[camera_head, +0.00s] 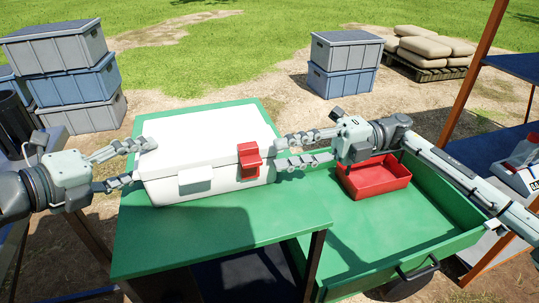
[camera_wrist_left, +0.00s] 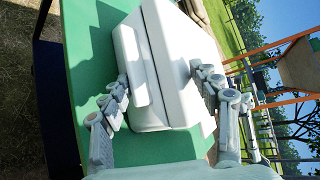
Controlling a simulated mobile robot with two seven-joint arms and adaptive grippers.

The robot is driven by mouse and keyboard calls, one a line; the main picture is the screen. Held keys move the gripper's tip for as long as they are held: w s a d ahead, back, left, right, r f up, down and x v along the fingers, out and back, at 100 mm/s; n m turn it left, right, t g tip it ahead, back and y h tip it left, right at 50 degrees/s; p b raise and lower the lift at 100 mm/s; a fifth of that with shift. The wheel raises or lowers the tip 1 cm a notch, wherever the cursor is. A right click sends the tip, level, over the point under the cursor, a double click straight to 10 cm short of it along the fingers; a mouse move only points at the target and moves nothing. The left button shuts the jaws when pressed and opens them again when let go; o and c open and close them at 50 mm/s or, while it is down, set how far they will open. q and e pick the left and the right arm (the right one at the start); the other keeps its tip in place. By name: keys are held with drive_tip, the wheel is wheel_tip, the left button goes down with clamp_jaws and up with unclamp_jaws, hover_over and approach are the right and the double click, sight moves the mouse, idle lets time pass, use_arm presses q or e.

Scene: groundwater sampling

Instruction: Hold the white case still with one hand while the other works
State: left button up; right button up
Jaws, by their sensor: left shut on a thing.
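The white case (camera_head: 212,135) lies closed on the green table (camera_head: 150,245). Its front bears a white latch (camera_head: 195,180) and a red latch (camera_head: 249,160). My left gripper (camera_head: 141,161) is shut on the case's left end, one finger on either side; the left wrist view shows the white case (camera_wrist_left: 165,60) between the fingers of the left gripper (camera_wrist_left: 160,85). My right gripper (camera_head: 279,152) is open, its fingers spread at the case's right end beside the red latch. I cannot tell whether its fingertips touch the case.
A green drawer (camera_head: 345,245) stands open at the right, with a red tray (camera_head: 375,184) in it under my right arm. Grey and blue crates (camera_head: 345,65) and stacked sacks (camera_head: 428,45) stand on the ground behind. A shelf rack (camera_head: 500,130) stands at the right. The table's front is clear.

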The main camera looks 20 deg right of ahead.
use_arm(q)
drive_tip(key=shift+a+f, duration=0.15)
drive_tip(key=shift+f, duration=0.25)
use_arm(e)
drive_tip(key=d, duration=0.7)
drive_tip(key=shift+d, duration=0.15)
use_arm(q)
drive_tip(key=o, duration=1.8)
drive_tip(key=shift+r, duration=0.1)
drive_tip(key=shift+r, duration=0.1)
drive_tip(key=v, duration=1.2)
